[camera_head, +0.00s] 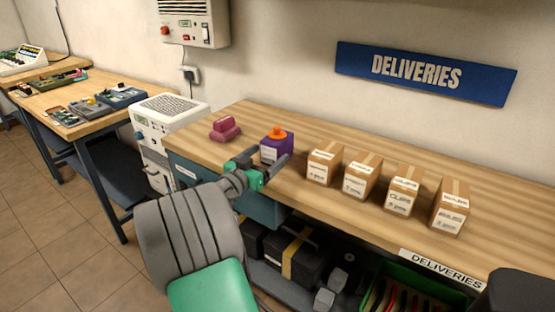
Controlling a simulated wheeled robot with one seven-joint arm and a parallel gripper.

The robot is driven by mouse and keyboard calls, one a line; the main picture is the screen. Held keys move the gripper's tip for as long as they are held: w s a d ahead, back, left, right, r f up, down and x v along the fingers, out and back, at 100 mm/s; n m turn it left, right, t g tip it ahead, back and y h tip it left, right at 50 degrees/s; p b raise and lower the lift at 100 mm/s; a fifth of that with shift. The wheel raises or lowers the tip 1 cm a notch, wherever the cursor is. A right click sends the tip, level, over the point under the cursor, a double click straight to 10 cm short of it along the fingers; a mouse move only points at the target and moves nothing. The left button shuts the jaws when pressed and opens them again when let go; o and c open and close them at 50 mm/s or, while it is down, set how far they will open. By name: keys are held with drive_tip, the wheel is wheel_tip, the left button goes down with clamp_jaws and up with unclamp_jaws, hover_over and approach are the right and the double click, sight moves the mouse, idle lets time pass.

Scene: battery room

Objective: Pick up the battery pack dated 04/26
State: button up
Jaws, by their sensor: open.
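A purple block-shaped pack (284,148) with an orange knob on top and a white label on its front stands upright on the wooden deliveries bench. The label is too small to read, so I cannot tell its date. My gripper (267,160) is open, with its fingers pointing at the purple pack from the front. The fingers overlap the lower part of the pack in the picture. I cannot tell whether they touch it. No date 04/26 is legible on anything in view.
Several cardboard boxes (362,177) with white labels stand in a row right of the pack. A dark pink object (225,129) lies to its left. A white cabinet (165,112) adjoins the bench's left end. Black cases and a green crate (408,292) sit below the bench.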

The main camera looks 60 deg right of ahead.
drive_tip(key=d, duration=0.6)
drive_tip(key=shift+s+d+r, duration=0.1)
drive_tip(key=shift+s+d, duration=0.1)
drive_tip(key=shift+d, duration=0.1)
drive_tip(key=shift+c, duration=0.4)
clamp_jaws()
drive_tip(key=shift+r, duration=0.15)
